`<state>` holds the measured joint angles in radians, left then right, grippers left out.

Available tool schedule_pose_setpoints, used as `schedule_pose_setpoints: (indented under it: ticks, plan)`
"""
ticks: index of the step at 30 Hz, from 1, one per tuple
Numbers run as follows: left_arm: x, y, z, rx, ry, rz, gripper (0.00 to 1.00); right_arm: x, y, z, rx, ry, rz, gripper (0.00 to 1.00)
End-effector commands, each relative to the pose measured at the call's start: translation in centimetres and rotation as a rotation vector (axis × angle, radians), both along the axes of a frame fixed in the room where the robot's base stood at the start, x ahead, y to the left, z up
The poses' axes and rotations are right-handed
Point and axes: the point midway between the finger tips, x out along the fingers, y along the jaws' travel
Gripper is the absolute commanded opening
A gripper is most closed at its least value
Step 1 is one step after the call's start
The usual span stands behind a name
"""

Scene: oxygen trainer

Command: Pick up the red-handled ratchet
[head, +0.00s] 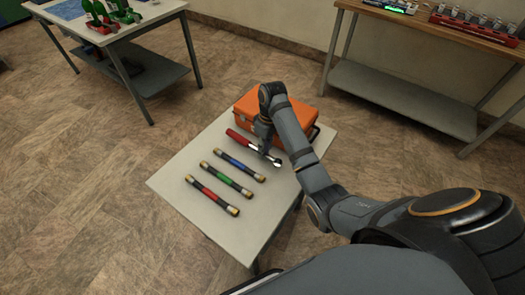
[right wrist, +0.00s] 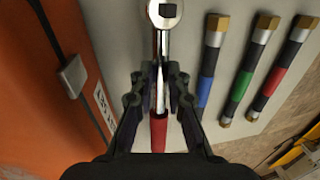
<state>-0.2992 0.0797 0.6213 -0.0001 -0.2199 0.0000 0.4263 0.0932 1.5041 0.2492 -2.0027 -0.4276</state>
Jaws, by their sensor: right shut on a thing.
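The red-handled ratchet (head: 240,137) lies on the small table, with its red handle to the left and its chrome head to the right in the head view. In the right wrist view the ratchet (right wrist: 158,130) runs up the middle, its round head at the top. My right gripper (head: 264,147) is at the ratchet's middle. In the right wrist view the right gripper (right wrist: 160,88) has its fingers on both sides of the chrome shaft, just past the red handle, and is shut on it. My left gripper is not in view.
An orange case (head: 290,112) stands close behind the ratchet on the small table (head: 182,191). Several banded rods lie in front: blue (head: 238,165), green (head: 226,179) and red (head: 212,196). Other tables with equipment stand at the back left (head: 150,20) and back right (head: 440,25).

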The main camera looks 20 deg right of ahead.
Motion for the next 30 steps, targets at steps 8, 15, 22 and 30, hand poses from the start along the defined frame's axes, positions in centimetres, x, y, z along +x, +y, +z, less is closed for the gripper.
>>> schedule_pose_setpoints:
  ticks: [8, 15, 22, 30]
  plan:
    - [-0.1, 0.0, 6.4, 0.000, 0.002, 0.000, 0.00, 1.7, 4.7, 7.7, 0.006, -0.003, 0.004, 0.00]
    - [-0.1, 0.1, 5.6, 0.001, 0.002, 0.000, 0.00, 3.7, 10.5, 9.3, 0.004, -0.002, 0.003, 0.00]
    - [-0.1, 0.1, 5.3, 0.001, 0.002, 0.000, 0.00, 4.6, 13.0, 10.5, 0.001, -0.002, 0.001, 0.00]
    - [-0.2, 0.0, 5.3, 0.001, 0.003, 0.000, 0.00, 4.7, 13.3, 10.7, 0.001, -0.001, 0.003, 0.00]
